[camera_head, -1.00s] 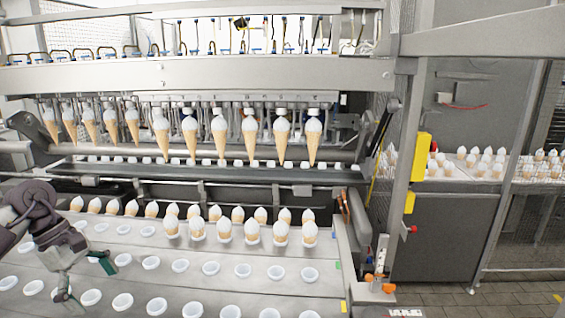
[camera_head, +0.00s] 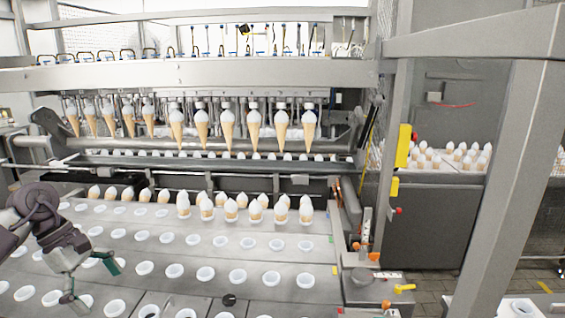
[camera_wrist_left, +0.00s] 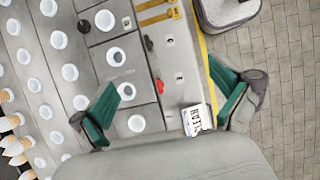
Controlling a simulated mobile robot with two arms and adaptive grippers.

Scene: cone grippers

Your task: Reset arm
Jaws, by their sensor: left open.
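My left gripper (camera_head: 92,281) is at the lower left in the head view, above the conveyor tray with its round white cups. In the left wrist view its two green-padded fingers (camera_wrist_left: 165,100) are spread wide with nothing between them. Below them lie the tray edge, a yellow strip and the tiled floor. My right gripper is in neither view.
Ice cream cones (camera_head: 242,125) hang in a row under the machine's beam. More cones (camera_head: 231,210) stand in the tray (camera_head: 190,257), among several empty cups. A metal post (camera_head: 508,170) stands at right. Orange and yellow knobs (camera_head: 404,288) sit by the tray's right end.

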